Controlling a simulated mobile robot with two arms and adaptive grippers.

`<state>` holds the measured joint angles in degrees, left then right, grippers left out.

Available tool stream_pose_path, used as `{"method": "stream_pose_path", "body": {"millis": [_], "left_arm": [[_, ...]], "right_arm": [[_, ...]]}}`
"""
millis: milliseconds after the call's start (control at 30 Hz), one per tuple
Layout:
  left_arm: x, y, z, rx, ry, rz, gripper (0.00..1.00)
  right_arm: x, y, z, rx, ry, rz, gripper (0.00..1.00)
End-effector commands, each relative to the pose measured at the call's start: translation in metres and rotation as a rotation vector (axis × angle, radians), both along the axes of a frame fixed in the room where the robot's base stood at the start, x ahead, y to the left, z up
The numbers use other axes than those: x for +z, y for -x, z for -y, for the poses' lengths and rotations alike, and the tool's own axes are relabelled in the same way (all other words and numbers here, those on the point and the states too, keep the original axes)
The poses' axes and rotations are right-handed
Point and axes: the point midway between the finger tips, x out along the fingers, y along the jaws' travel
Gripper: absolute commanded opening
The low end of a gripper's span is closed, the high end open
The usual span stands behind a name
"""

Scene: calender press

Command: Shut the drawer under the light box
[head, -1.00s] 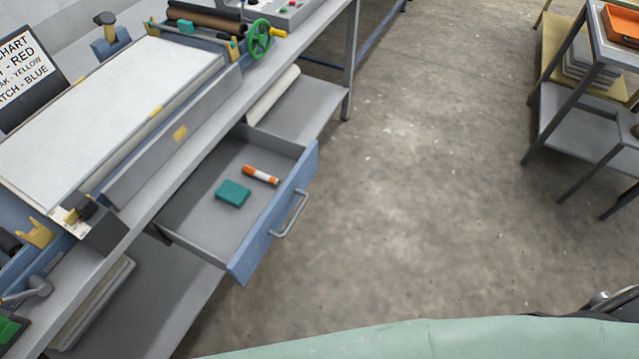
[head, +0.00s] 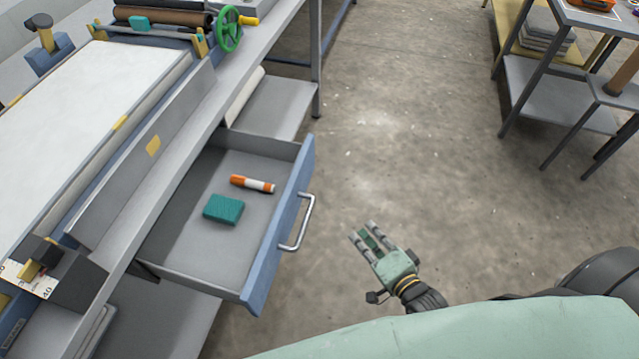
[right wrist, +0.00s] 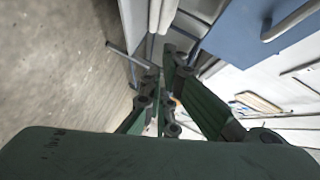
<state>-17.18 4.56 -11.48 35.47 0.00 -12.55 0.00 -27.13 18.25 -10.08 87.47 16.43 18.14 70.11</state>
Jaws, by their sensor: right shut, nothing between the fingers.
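The drawer (head: 262,262) under the light box (head: 95,95) stands pulled out, with a blue front and a silver bar handle (head: 298,222). Inside it lie a teal block (head: 223,209) and an orange and white marker (head: 252,184). My right gripper (head: 362,230) is over the floor, to the right of the handle and apart from it. It is shut and empty. In the right wrist view its fingers (right wrist: 160,80) are in the middle, and the blue drawer front (right wrist: 245,40) with its handle (right wrist: 285,20) is at upper right. My left gripper is not in view.
A green handwheel (head: 229,28) and rollers sit at the far end of the bench. A lower shelf (head: 280,105) holds a white roll. A grey side table (head: 560,95) stands at upper right. The floor (head: 400,130) between is clear.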

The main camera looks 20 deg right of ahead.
Motion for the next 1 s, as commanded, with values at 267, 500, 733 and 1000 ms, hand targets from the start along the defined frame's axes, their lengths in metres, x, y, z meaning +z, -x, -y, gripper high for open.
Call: {"method": "stream_pose_path", "body": {"millis": [267,500,733,1000], "left_arm": [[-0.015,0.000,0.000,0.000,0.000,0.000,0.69],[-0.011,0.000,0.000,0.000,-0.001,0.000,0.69],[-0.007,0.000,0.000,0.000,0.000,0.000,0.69],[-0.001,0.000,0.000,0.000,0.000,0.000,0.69]], "right_arm": [[0.088,-0.019,-0.010,-0.010,-0.331,0.188,0.00],[0.093,-0.049,-0.015,-0.010,-0.341,0.195,0.00],[0.093,-0.098,-0.025,-0.010,-0.339,0.193,0.00],[0.092,-0.132,-0.050,-0.011,-0.341,0.191,0.00]]}}
